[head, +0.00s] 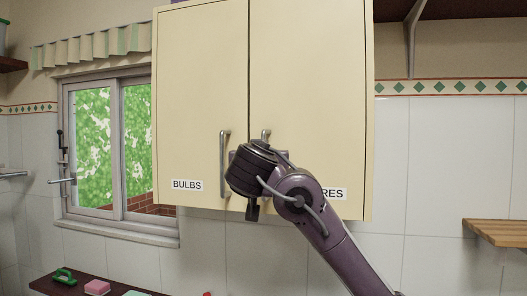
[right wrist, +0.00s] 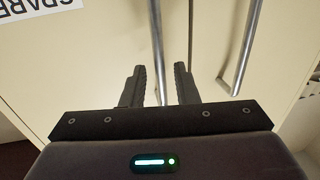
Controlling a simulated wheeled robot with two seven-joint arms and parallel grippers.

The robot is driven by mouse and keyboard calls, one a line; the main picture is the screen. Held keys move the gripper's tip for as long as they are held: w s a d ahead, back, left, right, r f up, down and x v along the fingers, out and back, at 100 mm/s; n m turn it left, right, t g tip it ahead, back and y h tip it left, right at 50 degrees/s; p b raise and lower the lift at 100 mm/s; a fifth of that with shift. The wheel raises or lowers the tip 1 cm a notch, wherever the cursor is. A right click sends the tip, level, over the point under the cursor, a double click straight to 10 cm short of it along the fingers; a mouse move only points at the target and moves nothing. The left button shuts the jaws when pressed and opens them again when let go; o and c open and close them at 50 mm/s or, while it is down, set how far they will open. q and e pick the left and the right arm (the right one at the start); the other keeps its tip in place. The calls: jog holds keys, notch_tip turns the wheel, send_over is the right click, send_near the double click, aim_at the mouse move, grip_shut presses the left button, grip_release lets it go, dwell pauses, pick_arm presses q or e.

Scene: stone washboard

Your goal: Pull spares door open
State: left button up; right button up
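The cream spares door (head: 310,75) is the right door of a wall cabinet and looks closed. Its label (head: 333,193) is partly covered by my right arm and also shows in the right wrist view (right wrist: 40,8). Its metal spares handle (head: 266,134) is mostly hidden behind my right gripper (head: 248,205). In the right wrist view, the spares handle (right wrist: 156,45) runs between the two spread fingers of the right gripper (right wrist: 159,85), with visible gaps on both sides. My left gripper is not in view.
The bulbs door (head: 195,80), also closed, is on the left. Its handle (head: 225,165) stands close beside my right gripper and shows in the right wrist view (right wrist: 246,45). A wooden shelf (head: 497,230) is at right. A window (head: 118,150) is at left.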

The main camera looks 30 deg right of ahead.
jog(key=shift+p+x, duration=0.4)
jog(key=shift+x, duration=0.6)
jog(key=shift+w+d, duration=0.2)
grip_shut()
